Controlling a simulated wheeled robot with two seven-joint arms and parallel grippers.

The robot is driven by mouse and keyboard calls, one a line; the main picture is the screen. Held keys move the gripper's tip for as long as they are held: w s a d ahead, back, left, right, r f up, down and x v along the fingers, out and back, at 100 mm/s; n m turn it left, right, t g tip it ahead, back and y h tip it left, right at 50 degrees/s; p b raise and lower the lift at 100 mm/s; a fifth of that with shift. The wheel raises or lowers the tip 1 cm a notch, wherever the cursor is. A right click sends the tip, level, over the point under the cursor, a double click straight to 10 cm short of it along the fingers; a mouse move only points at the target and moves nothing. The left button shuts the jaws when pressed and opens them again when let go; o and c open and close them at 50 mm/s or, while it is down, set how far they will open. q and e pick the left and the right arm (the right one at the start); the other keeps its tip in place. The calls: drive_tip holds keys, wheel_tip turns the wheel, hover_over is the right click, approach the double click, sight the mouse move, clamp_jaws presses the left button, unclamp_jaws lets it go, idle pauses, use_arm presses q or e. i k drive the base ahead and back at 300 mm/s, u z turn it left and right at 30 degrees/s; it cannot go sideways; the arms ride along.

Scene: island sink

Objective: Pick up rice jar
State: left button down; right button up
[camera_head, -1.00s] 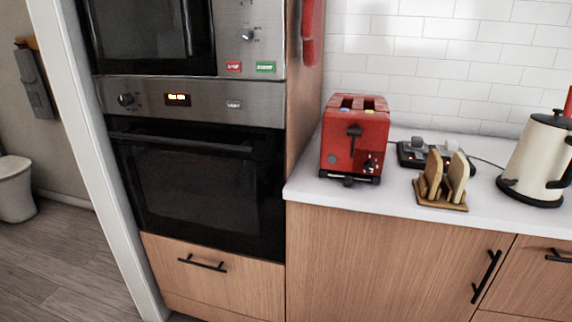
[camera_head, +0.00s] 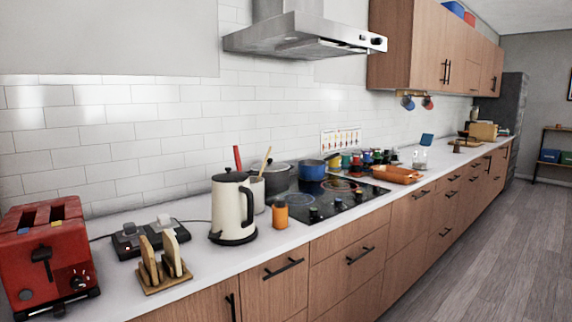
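I cannot make out a rice jar for certain. Several small colored jars or containers (camera_head: 368,158) stand at the back of the counter behind the hob, too small to read. An orange container (camera_head: 280,215) stands on the counter beside the cream kettle (camera_head: 232,208). Neither of my grippers is in the head view.
A long white counter (camera_head: 208,268) runs from near left to far right. On it are a red toaster (camera_head: 40,255), a wooden rack (camera_head: 165,280), a black hob (camera_head: 318,202) with pots, and an orange tray (camera_head: 397,174). The grey floor (camera_head: 480,240) at right is clear.

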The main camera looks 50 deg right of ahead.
sight(421, 154)
drive_tip(key=z, duration=2.5)
